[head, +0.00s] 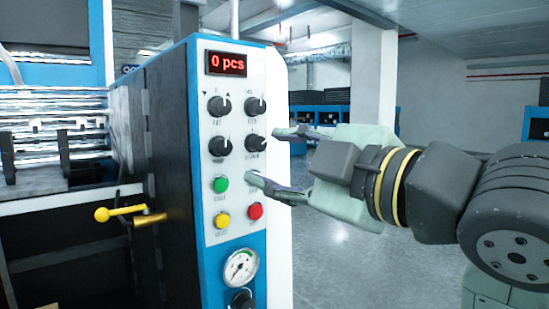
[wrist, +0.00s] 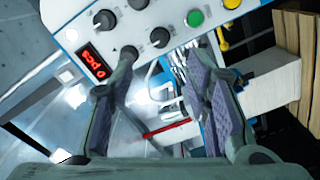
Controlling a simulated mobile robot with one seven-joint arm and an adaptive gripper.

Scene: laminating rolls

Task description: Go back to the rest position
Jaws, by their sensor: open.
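My gripper (head: 272,158) is open and empty in the head view, its two fingers pointing left toward the right edge of the machine's control panel (head: 236,185). In the wrist view my gripper (wrist: 165,110) shows both fingers spread, with nothing between them. The panel has a red display reading "0 pcs" (head: 227,62), several black knobs, a green button (head: 221,184), a yellow button (head: 223,220) and a red button (head: 255,211). Whether the fingertips touch the panel is hard to tell.
A pressure gauge (head: 240,267) sits low on the panel. A yellow-handled lever (head: 120,211) sticks out at the machine's left. A white pillar (head: 373,70) and blue shelving stand behind. The grey floor (head: 350,265) below my arm looks clear.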

